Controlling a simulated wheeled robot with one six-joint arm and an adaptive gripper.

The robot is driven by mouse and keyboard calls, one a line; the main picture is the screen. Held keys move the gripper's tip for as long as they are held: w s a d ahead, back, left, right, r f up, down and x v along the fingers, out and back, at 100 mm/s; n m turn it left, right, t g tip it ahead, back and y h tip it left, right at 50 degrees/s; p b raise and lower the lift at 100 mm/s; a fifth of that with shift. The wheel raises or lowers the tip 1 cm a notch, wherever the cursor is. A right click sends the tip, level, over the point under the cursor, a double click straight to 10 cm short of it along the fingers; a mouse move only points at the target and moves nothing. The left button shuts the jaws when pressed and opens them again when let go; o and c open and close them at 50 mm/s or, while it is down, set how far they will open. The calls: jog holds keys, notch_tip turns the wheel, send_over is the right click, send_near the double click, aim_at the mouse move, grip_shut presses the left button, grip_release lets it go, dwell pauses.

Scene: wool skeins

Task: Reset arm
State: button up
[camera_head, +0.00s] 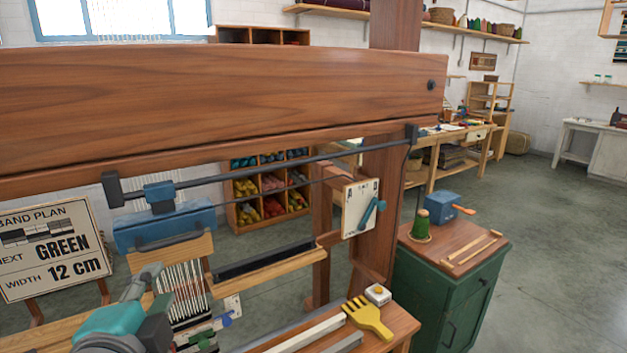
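Part of my own arm, with teal and dark grey joints and a lighter grey link, shows at the lower left of the head view, in front of the loom's hanging threads (182,290). I make out no gripper fingers there, so I cannot see what, if anything, my gripper holds. The wooden loom (220,95) fills the left and middle of the view, its thick top beam crossing close in front.
A green cabinet (440,290) bears a green spool (421,226). A sign (50,250) stands left. Wool fills the cubby shelf (233,215). Floor at right is clear.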

jog(key=w+d+f+n, duration=0.25)
jog(key=d+f, duration=0.25)
jog(key=f, duration=0.4)
jog(key=w+d+f+n, duration=0.1)
jog(key=d+f+n, duration=0.35)
jog(key=f, duration=0.35)
jog(key=s+d+f+n, duration=0.2)
jog(key=s+d+f, duration=0.1)
jog(key=d+f, duration=0.5)
jog(key=s+d+f+n, duration=0.2)
jog(key=s+d+f, duration=0.1)
jog(key=d+f, duration=0.4)
jog(key=s+d+f+n+g, duration=0.1)
jog(key=s+d+f, duration=0.2)
jog(key=s+d, duration=0.25)
jog(key=s+d+f+n, duration=0.1)
jog(key=s+d+f, duration=0.2)
jog(key=s+d, duration=0.3)
jog(key=s+d+r+h, duration=0.1)
jog(key=s+d, duration=0.1)
jog(key=s, duration=0.7)
jog(key=s+d+r+h, duration=0.2)
jog(key=s+d, duration=0.1)
jog(key=s, duration=0.6)
jog(key=shift+d+r+h, duration=0.3)
jog(key=shift+d, duration=0.05)
jog(key=shift+s, duration=0.1)
